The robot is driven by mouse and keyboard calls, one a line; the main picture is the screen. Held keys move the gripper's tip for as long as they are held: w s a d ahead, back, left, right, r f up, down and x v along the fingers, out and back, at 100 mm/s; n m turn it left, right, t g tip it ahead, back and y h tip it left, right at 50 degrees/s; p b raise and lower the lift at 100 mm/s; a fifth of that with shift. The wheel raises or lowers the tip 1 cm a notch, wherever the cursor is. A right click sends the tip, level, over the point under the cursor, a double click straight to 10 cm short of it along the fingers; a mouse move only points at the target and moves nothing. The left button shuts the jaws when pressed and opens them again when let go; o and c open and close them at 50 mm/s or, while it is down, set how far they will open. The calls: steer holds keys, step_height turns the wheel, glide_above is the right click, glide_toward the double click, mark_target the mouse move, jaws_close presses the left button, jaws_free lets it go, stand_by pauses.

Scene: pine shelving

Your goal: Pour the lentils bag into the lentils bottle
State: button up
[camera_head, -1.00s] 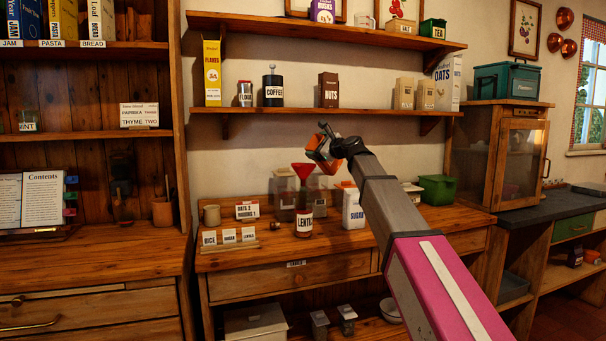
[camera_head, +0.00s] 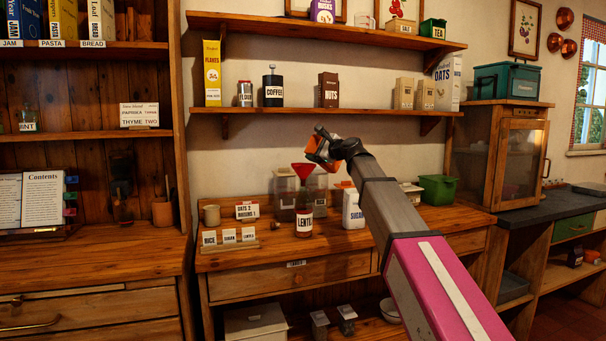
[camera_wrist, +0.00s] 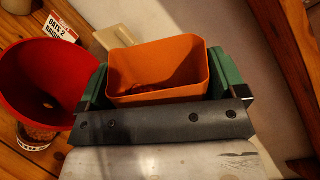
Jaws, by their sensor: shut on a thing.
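My gripper (camera_wrist: 167,88) is shut on an orange open-topped container (camera_wrist: 155,95), with a green finger on each side. Some reddish-brown contents show low inside it. In the head view the orange container (camera_head: 313,144) is held above and slightly right of the red funnel (camera_head: 303,170). The funnel stands in the mouth of the lentils bottle (camera_head: 304,222), which is upright on the wooden counter. In the wrist view the funnel (camera_wrist: 45,80) is left of the container, apart from it. The bottle is mostly hidden below the funnel there. I see no stream falling.
A white sugar container (camera_head: 353,210) stands right of the bottle, with dark see-through jars behind. Small label cards (camera_head: 229,237) stand left in front. The shelf above (camera_head: 300,110) holds coffee, flour and nuts. A green box (camera_head: 437,188) sits on the right.

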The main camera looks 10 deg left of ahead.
steer(key=shift+s+a+n, duration=0.1)
steer(key=shift+s+n, duration=0.05)
steer(key=shift+n, duration=0.25)
steer(key=shift+s+a+n, duration=0.15)
steer(key=shift+s+n, duration=0.05)
steer(key=shift+n, duration=0.2)
steer(key=shift+r, duration=0.1)
steer(key=shift+s+a+n, duration=0.15)
steer(key=shift+s+n, duration=0.05)
steer(key=shift+n, duration=0.2)
steer(key=shift+s+r, duration=0.1)
stand_by(0.3)
steer(key=shift+s+a+n, duration=0.15)
steer(key=shift+n, duration=0.25)
steer(key=shift+r, duration=0.1)
